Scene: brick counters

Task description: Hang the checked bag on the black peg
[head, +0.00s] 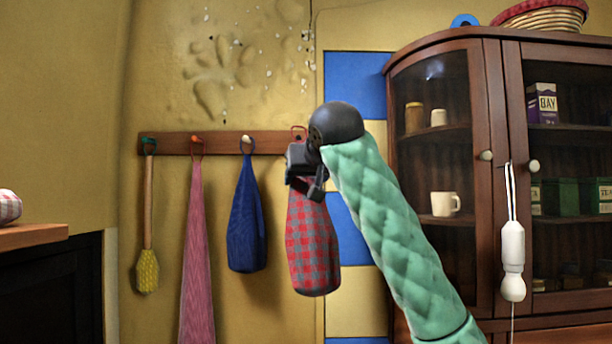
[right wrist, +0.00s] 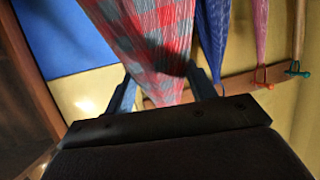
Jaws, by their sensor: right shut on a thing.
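The red and grey checked bag (head: 312,245) hangs upright from my right gripper (head: 302,175), in front of the wall right of the blue bag. My right gripper is shut on its upper part. The bag also fills the top middle of the right wrist view (right wrist: 150,40), between the two fingers (right wrist: 162,92). Its red loop (head: 299,128) sticks up above the gripper at the right end of the wooden peg rail (head: 222,143). The black peg cannot be made out; the gripper and loop cover that end. I cannot tell whether the loop is around a peg. My left gripper is not in view.
On the rail, a yellow brush (head: 147,270) hangs from the green peg, a pink cloth (head: 196,250) from the orange peg and a blue bag (head: 247,225) from the white peg. A glass-doored cabinet (head: 480,180) stands close on the right, with a white pull (head: 513,260) hanging on it.

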